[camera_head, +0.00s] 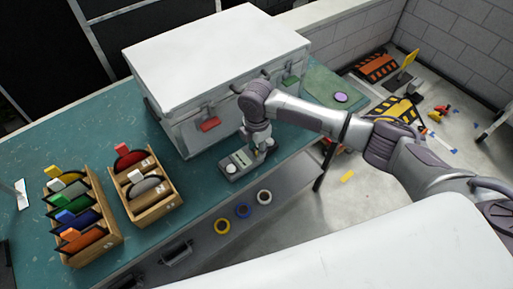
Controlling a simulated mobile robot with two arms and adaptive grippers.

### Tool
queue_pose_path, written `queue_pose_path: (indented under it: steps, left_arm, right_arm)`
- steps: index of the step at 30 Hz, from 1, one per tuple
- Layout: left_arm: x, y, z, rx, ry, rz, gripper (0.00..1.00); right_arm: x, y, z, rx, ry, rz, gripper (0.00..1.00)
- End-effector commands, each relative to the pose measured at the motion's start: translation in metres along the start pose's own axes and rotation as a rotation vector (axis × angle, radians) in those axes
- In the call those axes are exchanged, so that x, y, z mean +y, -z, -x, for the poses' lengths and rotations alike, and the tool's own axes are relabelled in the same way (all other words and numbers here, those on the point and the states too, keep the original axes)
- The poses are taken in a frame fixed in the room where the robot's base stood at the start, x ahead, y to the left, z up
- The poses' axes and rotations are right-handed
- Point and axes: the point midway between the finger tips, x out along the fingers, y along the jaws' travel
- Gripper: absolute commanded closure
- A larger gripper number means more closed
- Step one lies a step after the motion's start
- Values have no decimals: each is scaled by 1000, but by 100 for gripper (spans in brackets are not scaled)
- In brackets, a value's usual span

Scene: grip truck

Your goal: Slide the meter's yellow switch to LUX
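The meter (238,164) appears to be the small grey device lying on the teal table, in front of the white case. My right gripper (261,148) points down at the meter's right part, very close to it. I cannot tell whether it touches. The gripper is small here and its fingertips are not clear, so I cannot tell if it is open or shut. The yellow switch and the LUX marking cannot be made out at this size. My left gripper is not in view.
A large white case (215,55) with a red latch (209,124) stands right behind the meter. Wooden racks (158,209) with coloured handles stand to the left. Tape rolls (243,210) sit below the table's front edge. A purple disc (341,97) lies at the right.

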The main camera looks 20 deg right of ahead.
Motion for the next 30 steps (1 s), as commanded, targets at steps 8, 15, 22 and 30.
queue_pose_path:
  steps: [8,15,22,30]
  left_arm:
    - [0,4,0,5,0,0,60]
    - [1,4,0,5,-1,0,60]
    - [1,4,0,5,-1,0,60]
    - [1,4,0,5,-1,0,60]
  right_arm:
    - [1,-1,56,-1,-5,1,62]
    - [0,0,99,-2,-5,0,62]
    - [-1,0,114,-1,-3,0,62]
    - [-1,0,114,-1,-2,-1,62]
